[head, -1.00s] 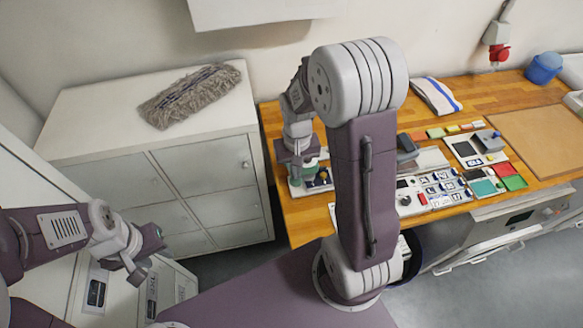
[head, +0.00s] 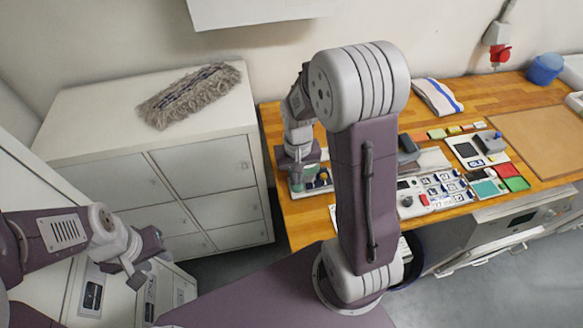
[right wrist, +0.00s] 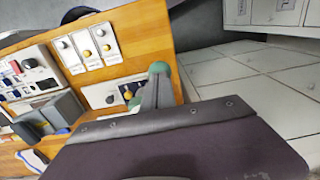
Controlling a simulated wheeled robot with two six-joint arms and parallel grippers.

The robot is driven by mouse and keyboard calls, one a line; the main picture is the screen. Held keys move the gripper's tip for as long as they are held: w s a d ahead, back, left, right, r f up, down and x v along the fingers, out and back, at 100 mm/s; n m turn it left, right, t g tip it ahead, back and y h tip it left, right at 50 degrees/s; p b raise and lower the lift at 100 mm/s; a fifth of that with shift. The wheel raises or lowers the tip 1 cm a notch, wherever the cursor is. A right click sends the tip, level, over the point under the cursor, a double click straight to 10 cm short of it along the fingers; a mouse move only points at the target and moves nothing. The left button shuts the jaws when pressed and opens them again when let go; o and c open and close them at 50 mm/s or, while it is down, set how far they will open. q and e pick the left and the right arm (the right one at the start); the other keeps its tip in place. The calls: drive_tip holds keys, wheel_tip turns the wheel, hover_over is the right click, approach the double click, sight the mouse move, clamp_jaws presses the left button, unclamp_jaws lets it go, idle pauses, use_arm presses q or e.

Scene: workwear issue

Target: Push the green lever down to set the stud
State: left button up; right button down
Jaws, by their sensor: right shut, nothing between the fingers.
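The green lever shows as a rounded green end (right wrist: 158,68) in the right wrist view, at the tip of my right gripper (right wrist: 154,88).
A white cabinet (head: 190,180) with a grey mop head (head: 190,95) stands left. My right arm hides the table's middle.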

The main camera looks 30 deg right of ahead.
sight(297, 188)
drive_tip(key=shift+s+a+f+b, duration=0.1)
drive_tip(key=shift+s+f+b, duration=0.15)
drive_tip(key=shift+f+b, duration=0.65)
drive_tip(key=shift+f, duration=0.3)
drive_tip(key=shift+s+f+b, duration=0.2)
drive_tip(key=shift+f+b, duration=0.5)
drive_tip(key=shift+f, duration=0.2)
wheel_tip(297, 188, up, 3)
drive_tip(key=p, duration=0.2)
drive_tip(key=shift+w+f+p, duration=0.1)
drive_tip(key=shift+p, duration=0.3)
wheel_tip(297, 188, up, 10)
drive_tip(key=p, duration=0.9)
drive_tip(key=shift+p, duration=0.3)
